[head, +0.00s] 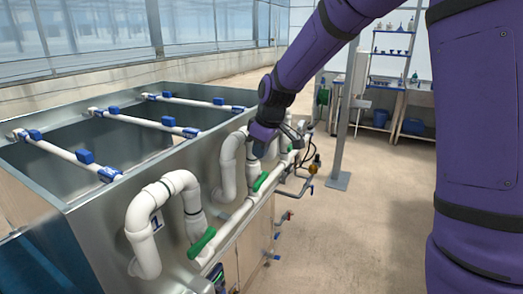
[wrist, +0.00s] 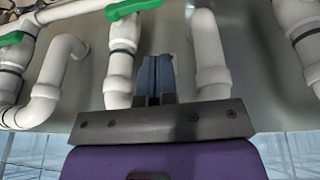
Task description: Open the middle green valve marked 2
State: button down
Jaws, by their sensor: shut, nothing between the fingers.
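The middle green valve handle (head: 260,181) sits on the right leg of the middle white pipe loop (head: 228,165), just above the long horizontal white pipe. It lies crosswise to that leg. The handle also shows at the top edge of the wrist view (wrist: 133,9), partly cut off. My gripper (head: 258,150) is above the middle handle in the head view and hides part of the loop. In the wrist view, its fingers (wrist: 155,62) are together and empty, in front of the middle loop, apart from the handle. I see no number 2 label.
The near green handle (head: 202,242) is on the loop marked 1 (head: 156,220). The far handle (wrist: 12,38) shows in the wrist view. A metal tank (head: 95,220) with blue-fitted white pipes stands behind the loops. Open floor (head: 350,235) lies to the right.

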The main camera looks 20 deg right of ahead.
aim_at(256, 185)
jog(key=x, duration=0.9)
jog(key=shift+s+d+f, duration=0.1)
jog(key=shift+s+d, duration=0.15)
jog(key=shift+d, duration=0.1)
jog(key=shift+w+d+f, duration=0.1)
jog(key=shift+f, duration=0.7)
jog(key=shift+f, duration=0.1)
